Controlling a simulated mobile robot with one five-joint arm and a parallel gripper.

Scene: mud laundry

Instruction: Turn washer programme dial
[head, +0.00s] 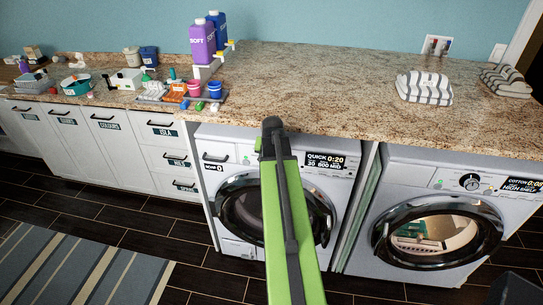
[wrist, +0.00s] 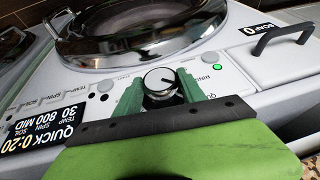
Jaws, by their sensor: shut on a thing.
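The washer (head: 228,172) is the left of two white front-loading machines under the counter. Its programme dial (wrist: 159,79) is a dark knob with a light face and a pointer line, seen in the wrist view. My gripper (wrist: 160,92) has its two green fingers on either side of the dial, shut on it. In the head view my green arm and gripper (head: 271,135) cover the dial. The washer display (wrist: 48,130) reads QUICK 0:20, 800, MID; it also shows in the head view (head: 325,161). A small green light (wrist: 217,67) is lit beside the dial.
The second machine (head: 372,255) stands at the right, with its own dial and a COTTON display. The granite counter (head: 310,80) overhangs both machines. Bottles (head: 202,42), cups and folded striped towels (head: 424,88) are on it. A striped rug (head: 75,265) lies at lower left.

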